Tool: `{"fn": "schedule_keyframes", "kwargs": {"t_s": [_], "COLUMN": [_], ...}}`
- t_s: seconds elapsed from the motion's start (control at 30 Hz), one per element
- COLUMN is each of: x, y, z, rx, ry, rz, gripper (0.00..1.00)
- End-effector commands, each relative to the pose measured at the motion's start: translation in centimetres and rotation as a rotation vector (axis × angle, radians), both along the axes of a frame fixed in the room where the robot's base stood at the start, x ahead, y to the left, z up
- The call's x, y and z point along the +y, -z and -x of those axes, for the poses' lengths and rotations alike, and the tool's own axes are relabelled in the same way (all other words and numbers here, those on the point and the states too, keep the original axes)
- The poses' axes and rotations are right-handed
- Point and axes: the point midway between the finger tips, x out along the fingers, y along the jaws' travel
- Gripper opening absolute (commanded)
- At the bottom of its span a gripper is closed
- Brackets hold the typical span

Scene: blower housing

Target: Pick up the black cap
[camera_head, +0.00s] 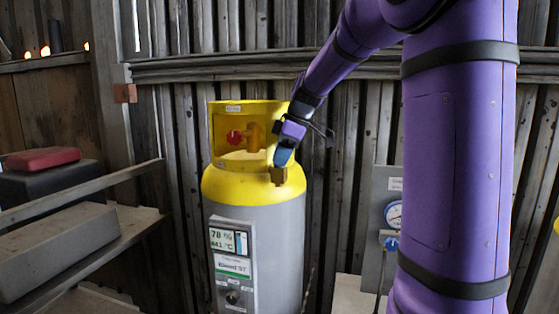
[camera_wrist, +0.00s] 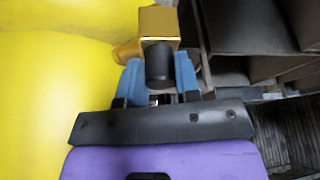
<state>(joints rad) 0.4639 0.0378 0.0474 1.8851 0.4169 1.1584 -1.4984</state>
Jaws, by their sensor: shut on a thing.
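The black cap (camera_wrist: 160,66) sits between the two blue fingers of my gripper (camera_wrist: 158,80) in the wrist view. My gripper is shut on it. The cap's end meets a square brass fitting (camera_wrist: 158,27) on the cylinder; I cannot tell whether the two are still joined. In the head view my gripper (camera_head: 284,156) is at the right side of the yellow collar, just above the brass fitting (camera_head: 278,175). The cap is hidden there by the fingers.
The grey cylinder (camera_head: 278,240) has a yellow top (camera_head: 235,185), a red-handled valve (camera_head: 235,137) inside its collar and a display panel (camera_head: 230,243). Shelves with boxes (camera_head: 60,245) stand left. A gauge (camera_head: 393,214) is at right. A plank wall is close behind.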

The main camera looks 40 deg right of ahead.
Motion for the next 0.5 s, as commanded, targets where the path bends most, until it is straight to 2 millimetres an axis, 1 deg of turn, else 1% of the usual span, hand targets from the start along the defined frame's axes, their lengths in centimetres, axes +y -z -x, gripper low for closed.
{"fn": "schedule_keyframes", "kwargs": {"t_s": [0.27,0.37,0.5], "x": [0.0,0.0,0.0], "y": [-0.5,-1.3,-2.8], "z": [0.0,0.0,0.0], "rx": [0.0,-0.001,-0.002], "ry": [-0.001,-0.001,0.0], "rz": [0.0,0.001,0.001], "gripper": [0.08,0.08,0.08]}}
